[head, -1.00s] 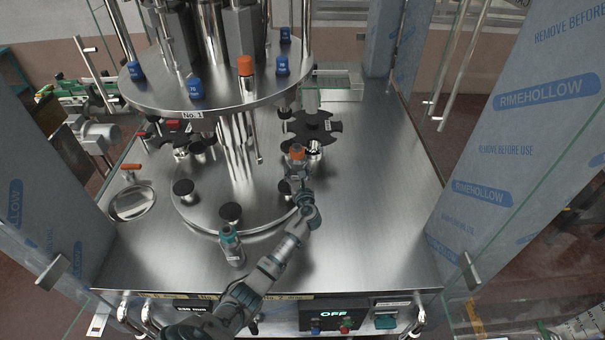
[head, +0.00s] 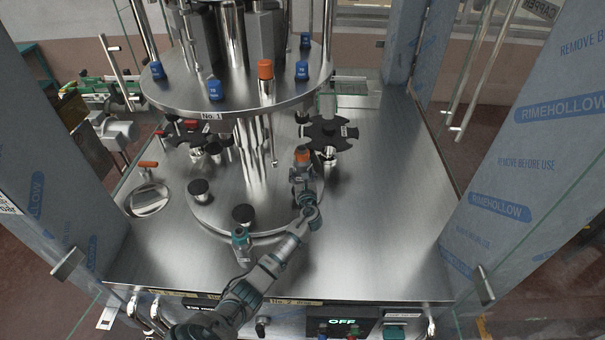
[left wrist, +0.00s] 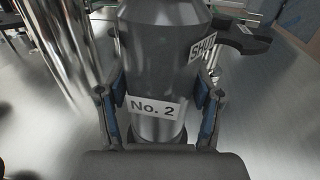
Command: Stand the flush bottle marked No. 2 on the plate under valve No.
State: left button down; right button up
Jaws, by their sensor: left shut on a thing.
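The flush bottle marked No. 2 (left wrist: 155,130) is grey and fills the middle of the left wrist view. In the head view its orange top (head: 303,154) shows at the right edge of the lower round table (head: 250,232). My left gripper (head: 304,180) is shut on the bottle, with a blue-padded finger on each side in the left wrist view. The bottle looks upright; its base is hidden, so I cannot tell if it touches anything. Above is the steel valve disc (head: 180,98), with a No. 1 tag (head: 211,115) at its front. My right gripper is not in view.
Black-topped posts (head: 199,187) stand around the round table. A black star wheel (head: 331,132) is just behind the bottle. An orange-capped valve (head: 265,69) sits among blue ones on the disc. Film-wrapped pillars (head: 535,150) flank the machine. The steel deck (head: 395,220) at right is clear.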

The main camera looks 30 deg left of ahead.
pick_arm(q)
jog(key=shift+s+f, duration=0.1)
jog(key=shift+f, duration=0.2)
dwell(0.7)
jog(key=shift+c, duration=0.5)
grip_release()
jog(key=v, duration=1.2)
jog(key=shift+f, duration=0.1)
